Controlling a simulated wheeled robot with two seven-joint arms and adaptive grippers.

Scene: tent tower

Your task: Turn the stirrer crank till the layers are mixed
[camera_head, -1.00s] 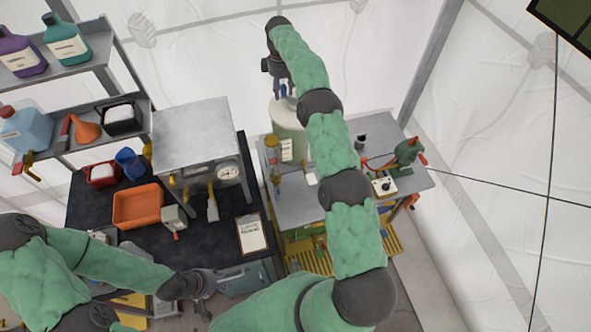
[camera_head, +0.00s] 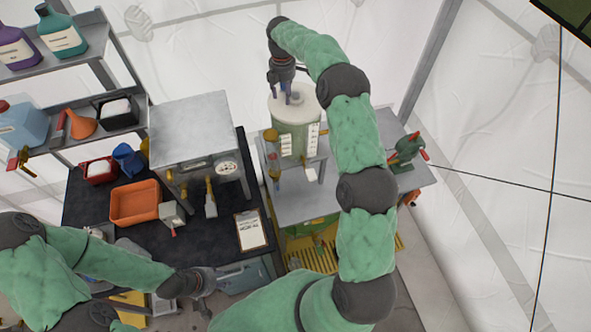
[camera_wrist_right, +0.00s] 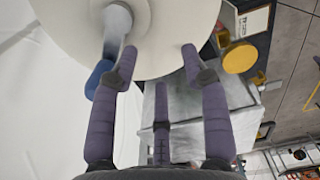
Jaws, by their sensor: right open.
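The stirrer tank (camera_head: 291,138) is a pale green drum with a white lid (camera_head: 312,103), standing at the left end of the grey bench. My right gripper (camera_head: 287,95) is over the lid, open and pointing down at it. In the right wrist view its purple fingers (camera_wrist_right: 160,62) spread over the white lid. A grey crank arm (camera_wrist_right: 117,28) and a blue knob (camera_wrist_right: 98,78) show by the left finger, which partly covers them. I cannot tell whether they touch. The layers inside cannot be made out. My left gripper (camera_head: 208,283) is low near the black bench; its fingers are unclear.
An amber-topped cylinder (camera_head: 271,150) stands close left of the tank. A green device with red handles (camera_head: 407,150) is at the bench's right end. A metal oven (camera_head: 195,135), an orange tray (camera_head: 134,203) and a clipboard (camera_head: 250,230) are on the black bench (camera_head: 190,255).

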